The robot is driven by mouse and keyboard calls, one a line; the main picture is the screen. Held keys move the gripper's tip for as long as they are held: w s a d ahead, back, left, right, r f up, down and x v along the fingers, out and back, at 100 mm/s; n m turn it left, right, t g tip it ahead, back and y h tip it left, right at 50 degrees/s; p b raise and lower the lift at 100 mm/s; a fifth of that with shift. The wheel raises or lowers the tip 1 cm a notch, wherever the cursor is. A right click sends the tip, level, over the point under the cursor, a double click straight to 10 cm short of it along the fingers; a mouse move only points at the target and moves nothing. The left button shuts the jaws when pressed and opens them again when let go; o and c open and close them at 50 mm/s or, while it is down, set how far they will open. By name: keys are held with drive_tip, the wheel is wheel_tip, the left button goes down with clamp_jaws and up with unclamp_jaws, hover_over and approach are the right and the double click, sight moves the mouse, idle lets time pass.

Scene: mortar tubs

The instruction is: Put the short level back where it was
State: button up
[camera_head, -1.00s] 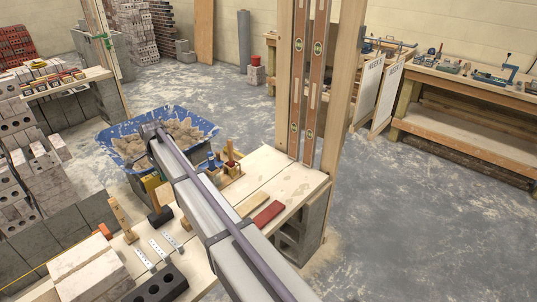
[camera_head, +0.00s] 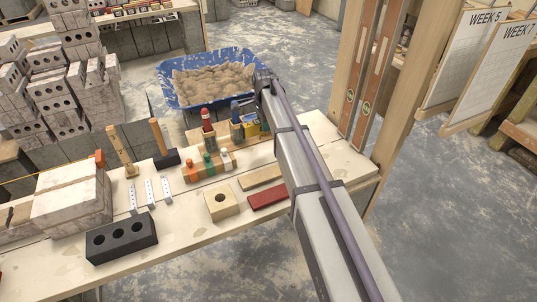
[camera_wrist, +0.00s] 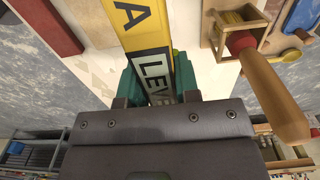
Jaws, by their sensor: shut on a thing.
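The short level (camera_wrist: 150,40) is a yellow bar with a grey label, lettered "LEVEL", in the wrist view. My gripper (camera_wrist: 157,88) is shut on it, with a green pad on each side of the bar. The level runs up out of the top of the wrist view, so its far end is hidden. In the head view my arm crosses the bench and hides the gripper and most of what it holds. I cannot tell from these views which spot the level came from.
A plank bench (camera_head: 165,236) carries a black cored brick (camera_head: 121,241), a red block (camera_head: 267,199), hammers and bottles. A wooden box with a wooden-handled tool (camera_wrist: 272,95) is right of the level. Long levels (camera_head: 372,80) stand against a post. A blue tub (camera_head: 170,92) of mortar is behind.

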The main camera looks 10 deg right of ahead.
drive_tip(key=b, duration=0.3)
approach(266, 157)
wheel_tip(266, 157, down, 5)
drive_tip(key=b, duration=0.5)
drive_tip(key=shift+f, duration=0.15)
drive_tip(key=shift+f+b, duration=0.45)
drive_tip(key=o, duration=1.1)
drive_tip(key=shift+c, duration=0.2)
wheel_tip(266, 157, up, 11)
drive_tip(key=p, duration=1)
drive_tip(key=shift+p, duration=0.4)
drive_tip(key=shift+d+f, duration=0.1)
